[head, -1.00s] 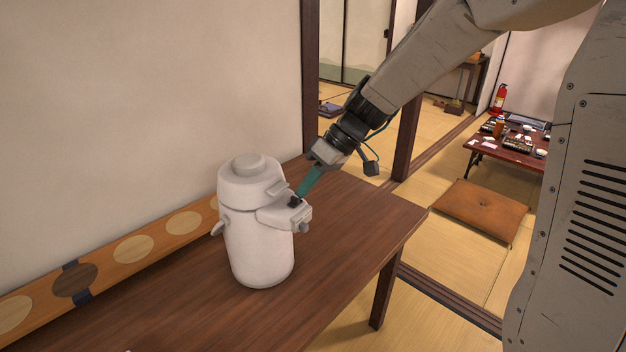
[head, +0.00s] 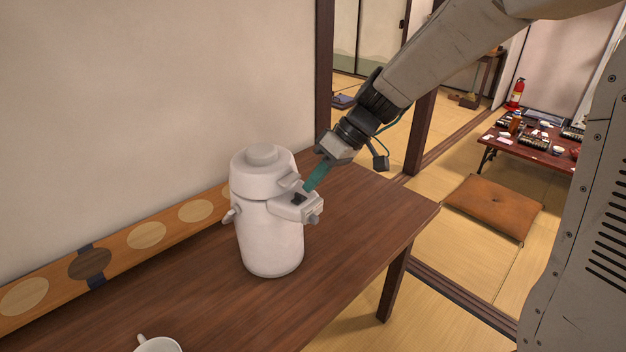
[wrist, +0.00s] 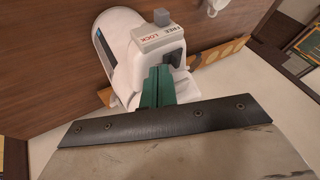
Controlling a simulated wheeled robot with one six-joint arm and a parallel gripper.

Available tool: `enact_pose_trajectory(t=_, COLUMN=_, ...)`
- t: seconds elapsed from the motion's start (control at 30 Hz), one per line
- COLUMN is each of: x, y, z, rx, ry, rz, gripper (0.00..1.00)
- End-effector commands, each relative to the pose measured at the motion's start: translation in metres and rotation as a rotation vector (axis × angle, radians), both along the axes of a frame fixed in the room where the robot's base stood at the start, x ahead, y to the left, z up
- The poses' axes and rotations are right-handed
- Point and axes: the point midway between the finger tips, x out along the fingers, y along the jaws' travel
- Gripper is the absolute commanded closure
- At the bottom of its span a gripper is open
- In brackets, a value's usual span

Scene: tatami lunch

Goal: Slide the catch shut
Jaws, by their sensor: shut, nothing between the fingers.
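A white air pot (head: 270,240) stands upright on the brown table. The dark catch (head: 299,199) sits on top of its spout housing. In the wrist view the catch (wrist: 175,47) shows beside a label reading FREE and LOCK. My gripper (head: 307,187) points down at the housing with its green fingers shut and empty. Its tips are close behind the catch, on the arm's side; I cannot tell whether they touch it. In the wrist view the green fingers (wrist: 157,85) partly hide the housing.
The table (head: 365,215) is clear to the right of the pot. A white cup (head: 158,345) stands at the near edge of the picture. A wooden board with round inlays (head: 147,235) runs along the wall. A floor cushion (head: 493,207) and low table (head: 530,148) are farther off.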

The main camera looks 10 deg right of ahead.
Motion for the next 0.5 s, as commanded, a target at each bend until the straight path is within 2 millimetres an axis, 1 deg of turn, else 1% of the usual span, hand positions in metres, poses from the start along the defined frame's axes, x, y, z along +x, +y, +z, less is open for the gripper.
enact_pose_trajectory(t=0.13, x=0.013, y=-0.018, z=-0.001, rx=0.001, ry=0.0, rz=0.005, gripper=1.0)
enact_pose_trajectory(t=0.2, x=0.013, y=-0.028, z=0.017, rx=0.0, ry=-0.007, rz=0.006, gripper=1.0)
enact_pose_trajectory(t=0.3, x=0.013, y=-0.042, z=0.036, rx=-0.001, ry=-0.006, rz=0.004, gripper=1.0)
enact_pose_trajectory(t=0.5, x=0.012, y=-0.065, z=0.065, rx=-0.001, ry=-0.004, rz=0.006, gripper=1.0)
